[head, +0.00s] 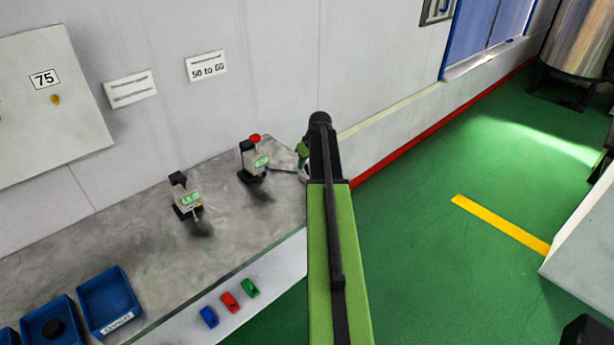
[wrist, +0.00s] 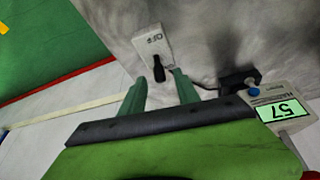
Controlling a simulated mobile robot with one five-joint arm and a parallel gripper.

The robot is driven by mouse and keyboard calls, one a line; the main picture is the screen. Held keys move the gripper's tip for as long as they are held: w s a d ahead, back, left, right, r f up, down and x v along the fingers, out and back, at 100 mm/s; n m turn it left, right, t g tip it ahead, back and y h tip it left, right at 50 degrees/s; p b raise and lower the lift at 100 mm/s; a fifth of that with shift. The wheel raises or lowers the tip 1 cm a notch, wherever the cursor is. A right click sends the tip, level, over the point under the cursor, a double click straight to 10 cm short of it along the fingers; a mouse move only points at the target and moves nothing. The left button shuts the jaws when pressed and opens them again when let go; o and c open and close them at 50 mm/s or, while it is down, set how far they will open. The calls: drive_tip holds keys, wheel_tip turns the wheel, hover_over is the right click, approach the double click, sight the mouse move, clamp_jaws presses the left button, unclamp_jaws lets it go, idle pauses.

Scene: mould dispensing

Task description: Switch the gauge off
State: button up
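In the wrist view, a small pale switch box (wrist: 152,45) marked "OFF" carries a black lever (wrist: 158,68). My gripper (wrist: 159,77) is open, its two green fingers apart, with the lever's end between or just beyond their tips. I cannot tell whether they touch. Beside it is a gauge (wrist: 282,108) with a lit green display reading 57 and a blue button. In the head view, a gauge (head: 257,163) with a red top and lit display stands on the bench, left of my gripper (head: 304,162). My arm hides much of the gripper and the switch there.
A second lit gauge (head: 186,198) stands further left on the grey bench (head: 150,235). Blue bins (head: 108,298) sit at the bench's left front. Blue, red and green small pieces (head: 230,302) line the front edge. A sign (head: 206,66) on the wall reads "50 to 60".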

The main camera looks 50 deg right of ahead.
drive_tip(key=shift+b+x, duration=0.3)
drive_tip(key=shift+x, duration=0.65)
drive_tip(key=shift+r, duration=0.1)
drive_tip(key=shift+c, duration=0.5)
clamp_jaws()
